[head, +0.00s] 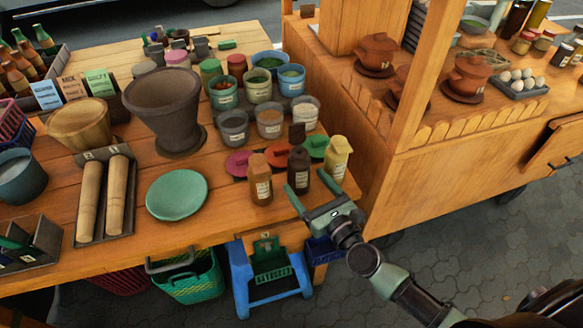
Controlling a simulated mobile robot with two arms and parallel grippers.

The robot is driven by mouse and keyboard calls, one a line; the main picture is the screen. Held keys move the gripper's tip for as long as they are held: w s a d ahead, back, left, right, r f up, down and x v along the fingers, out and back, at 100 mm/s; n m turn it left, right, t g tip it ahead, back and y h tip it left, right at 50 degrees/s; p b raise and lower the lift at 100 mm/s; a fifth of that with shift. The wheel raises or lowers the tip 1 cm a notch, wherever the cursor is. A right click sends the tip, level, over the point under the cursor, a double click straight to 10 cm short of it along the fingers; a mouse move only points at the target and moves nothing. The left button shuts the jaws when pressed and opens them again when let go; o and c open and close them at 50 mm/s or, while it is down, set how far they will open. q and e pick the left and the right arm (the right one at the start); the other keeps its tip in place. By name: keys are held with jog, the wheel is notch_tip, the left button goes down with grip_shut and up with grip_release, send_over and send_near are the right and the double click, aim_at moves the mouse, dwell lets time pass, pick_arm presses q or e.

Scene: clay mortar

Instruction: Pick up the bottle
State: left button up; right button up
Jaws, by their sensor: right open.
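Three small labelled bottles stand near the right end of the wooden table: an orange-brown bottle (260,180), a dark brown bottle (298,168) and a yellow bottle (337,157). Bottles in a crate (20,62) also stand at the far left. My right gripper (305,180) is open at the table's right front edge, with its fingers spread toward the dark brown bottle. The fingertips appear just in front of that bottle, one toward each side. Contact cannot be told. Nothing is held. My left gripper is not in view.
A green plate (177,195), a large clay mortar (165,108) and several tubs (270,119) crowd the table. Coloured lids (238,163) lie behind the bottles. A wooden cart (470,130) stands close on the right. A blue stool (270,280) is below the edge.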

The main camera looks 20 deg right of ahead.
aim_at(304, 178)
jog(key=shift+w+a+r, duration=0.2)
jog(key=shift+w, duration=0.4)
jog(key=shift+w+a+r, duration=0.15)
jog(key=shift+w, duration=0.45)
jog(key=shift+w+p, duration=0.35)
jog(key=x, duration=0.4)
jog(key=shift+d+p, duration=0.1)
jog(key=shift+p, duration=0.2)
jog(key=shift+w+f, duration=0.1)
jog(key=shift+w, duration=0.25)
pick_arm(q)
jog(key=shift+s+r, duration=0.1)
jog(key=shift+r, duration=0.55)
pick_arm(e)
jog(key=c, duration=1.4)
jog(key=shift+c, duration=0.8)
